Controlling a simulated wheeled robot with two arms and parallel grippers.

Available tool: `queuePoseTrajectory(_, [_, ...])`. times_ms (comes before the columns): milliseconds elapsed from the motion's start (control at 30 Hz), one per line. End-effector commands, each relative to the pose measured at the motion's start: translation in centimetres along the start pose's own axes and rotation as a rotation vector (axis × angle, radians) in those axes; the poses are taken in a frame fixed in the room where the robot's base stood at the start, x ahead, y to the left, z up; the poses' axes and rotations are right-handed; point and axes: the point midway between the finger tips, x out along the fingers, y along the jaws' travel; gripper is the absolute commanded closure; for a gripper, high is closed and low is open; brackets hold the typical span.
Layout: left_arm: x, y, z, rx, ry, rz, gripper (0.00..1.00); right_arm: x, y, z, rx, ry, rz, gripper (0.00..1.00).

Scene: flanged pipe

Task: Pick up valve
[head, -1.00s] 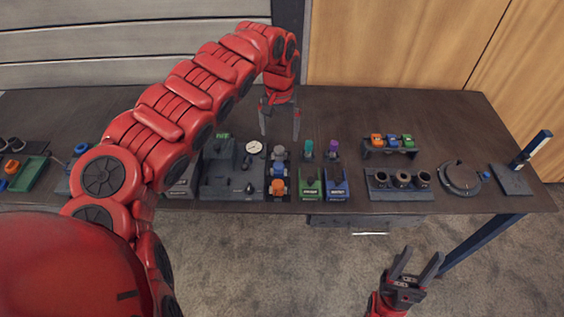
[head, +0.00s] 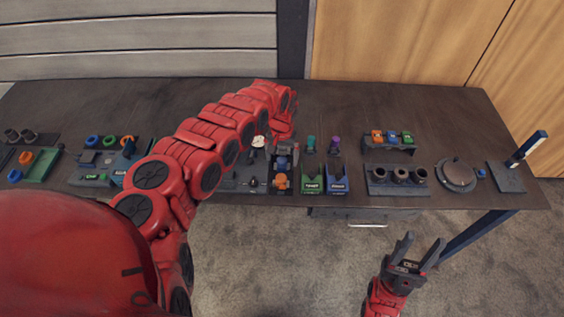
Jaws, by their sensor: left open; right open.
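My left gripper (head: 286,148) points down over a dark tray of small pipe fittings, with its fingers around or just above the fittings. It is open; contact cannot be made out. The fittings in the tray include a blue one (head: 282,163) and an orange one (head: 281,182), partly hidden by my gripper. A small rack (head: 390,147) farther right holds orange, green and blue pieces. Which piece is the valve is too small to tell. My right gripper (head: 420,252) is open and empty, in front of the table over the floor.
A green bin (head: 311,184) and a blue bin (head: 337,185) stand just right of my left gripper. Farther right are a block with dark cups (head: 398,187), a round dark disc (head: 456,174) and a blue post (head: 527,148). The table's back right is clear.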

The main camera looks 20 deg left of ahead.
Motion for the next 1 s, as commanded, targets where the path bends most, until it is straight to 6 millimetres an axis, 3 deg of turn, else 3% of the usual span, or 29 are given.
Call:
queuePoseTrajectory(200, [1.9, 0.1, 0.0, 0.002, 0.000, 0.002, 0.00, 0.4, 0.0, -0.1, 0.000, 0.000, 0.000, 0.50])
queuePoseTrajectory(500, [2.3, 0.0, 0.0, 0.000, 0.000, 0.000, 0.00, 0.4, 0.0, -0.1, 0.000, 0.000, 0.000, 0.50])
queuePoseTrajectory(1000, [2.2, 0.0, 0.0, 0.001, 0.000, 0.001, 0.90, 0.4, 0.0, -0.1, 0.000, 0.000, 0.000, 0.50])
